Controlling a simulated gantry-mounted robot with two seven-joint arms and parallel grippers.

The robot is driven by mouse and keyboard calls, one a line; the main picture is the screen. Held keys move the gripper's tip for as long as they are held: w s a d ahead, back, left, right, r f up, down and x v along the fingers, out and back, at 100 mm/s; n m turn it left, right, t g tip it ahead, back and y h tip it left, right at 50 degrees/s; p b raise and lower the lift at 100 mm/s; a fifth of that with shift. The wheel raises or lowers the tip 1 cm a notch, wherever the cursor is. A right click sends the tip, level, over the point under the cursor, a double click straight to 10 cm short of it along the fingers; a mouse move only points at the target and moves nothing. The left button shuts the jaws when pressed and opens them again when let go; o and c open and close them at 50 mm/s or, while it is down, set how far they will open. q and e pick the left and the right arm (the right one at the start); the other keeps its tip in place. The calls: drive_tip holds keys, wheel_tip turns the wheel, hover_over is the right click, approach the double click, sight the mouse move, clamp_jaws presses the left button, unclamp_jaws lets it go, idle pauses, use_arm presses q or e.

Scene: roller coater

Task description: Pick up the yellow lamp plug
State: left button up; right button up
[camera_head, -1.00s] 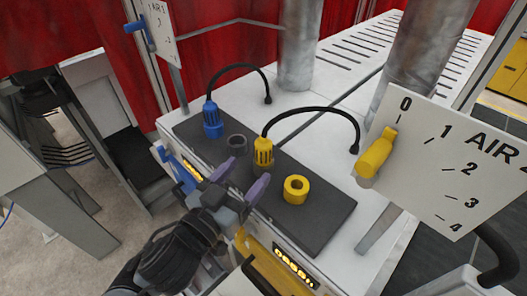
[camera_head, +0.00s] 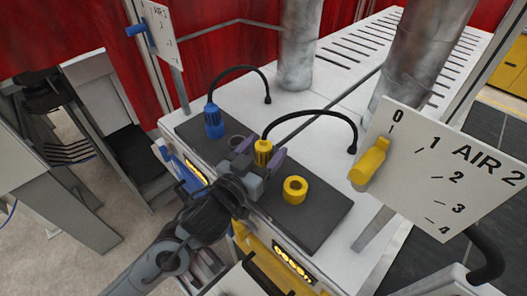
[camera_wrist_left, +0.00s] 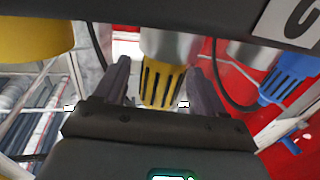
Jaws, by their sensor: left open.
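The yellow lamp plug (camera_head: 263,151) is ribbed, with a black cable arching from its top to the right. It stands on the dark grey mat (camera_head: 318,228). My left gripper (camera_head: 262,158) is open around the plug, with a purple-grey finger on each side. In the left wrist view the yellow plug (camera_wrist_left: 160,84) shows between the two open fingers (camera_wrist_left: 160,85), with visible gaps on both sides. Its lower end is hidden by my gripper in the head view. My right gripper is not in view.
A yellow ring socket (camera_head: 295,190) stands just right of my gripper. The AIR 2 panel (camera_head: 440,170) with a yellow knob (camera_head: 369,162) stands to the right.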

use_arm(q)
drive_tip(key=c, duration=1.1)
drive_tip(key=shift+r, duration=0.15)
